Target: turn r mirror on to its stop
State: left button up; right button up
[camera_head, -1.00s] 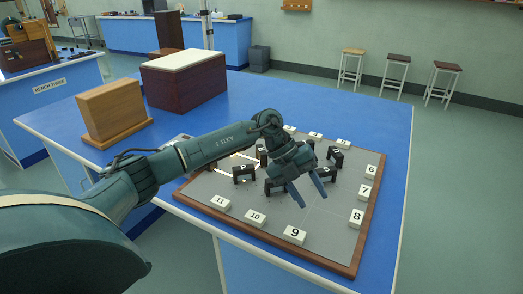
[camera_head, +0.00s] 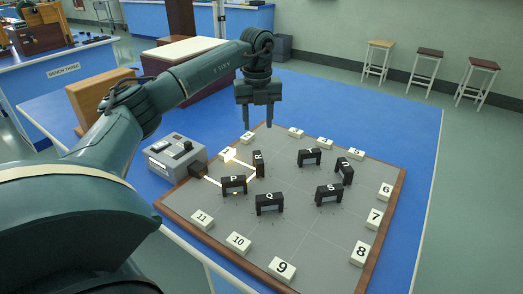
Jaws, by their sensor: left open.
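The R mirror (camera_head: 258,164) is a small black stand marked R on the grey board (camera_head: 300,228), in the left part of the board and nearly edge-on to me. My left gripper (camera_head: 258,117) hangs above and behind it in the picture, fingers pointing down, open and empty, apart from the mirror. Nothing hides the R mirror. My right gripper is not in view.
Similar black stands P (camera_head: 234,184), Q (camera_head: 269,204), S (camera_head: 328,195), T (camera_head: 310,157) and U (camera_head: 344,171) stand around it. Numbered white blocks line the wooden rim. A grey box (camera_head: 175,157) stands at the left; bright light lines cross the board near P and R.

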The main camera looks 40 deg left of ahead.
aim_at(258, 157)
pick_arm(q)
notch_tip(258, 157, down, 11)
jog(key=shift+f, duration=0.1)
jog(key=shift+c, duration=0.4)
grip_shut()
